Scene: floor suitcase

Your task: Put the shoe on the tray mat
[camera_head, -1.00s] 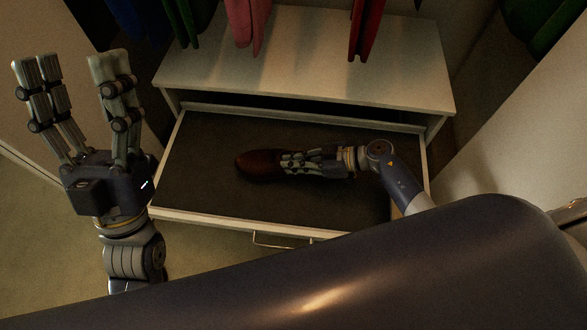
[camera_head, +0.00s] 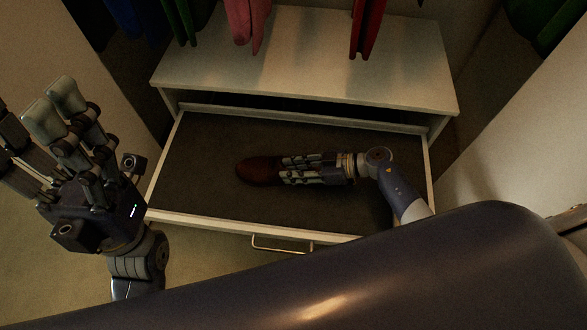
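A dark reddish-brown shoe (camera_head: 256,172) lies lengthwise over the dark tray mat (camera_head: 210,145) in the pulled-out drawer, its rounded end pointing left. My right gripper (camera_head: 285,170) reaches in from the right, with its fingers over the right part of the shoe and hiding much of it. I cannot tell whether the fingers press on the shoe or stand apart from it. The shoe appears low at the mat; contact is unclear. My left gripper (camera_head: 30,125) is raised at the left, open and empty, partly cut off by the picture edge.
The white drawer front (camera_head: 200,222) has a metal handle (camera_head: 283,247). A white shelf top (camera_head: 300,60) overhangs the drawer's back, with hanging clothes (camera_head: 365,25) above. Pale panels stand at both sides. Bare mat lies left of the shoe.

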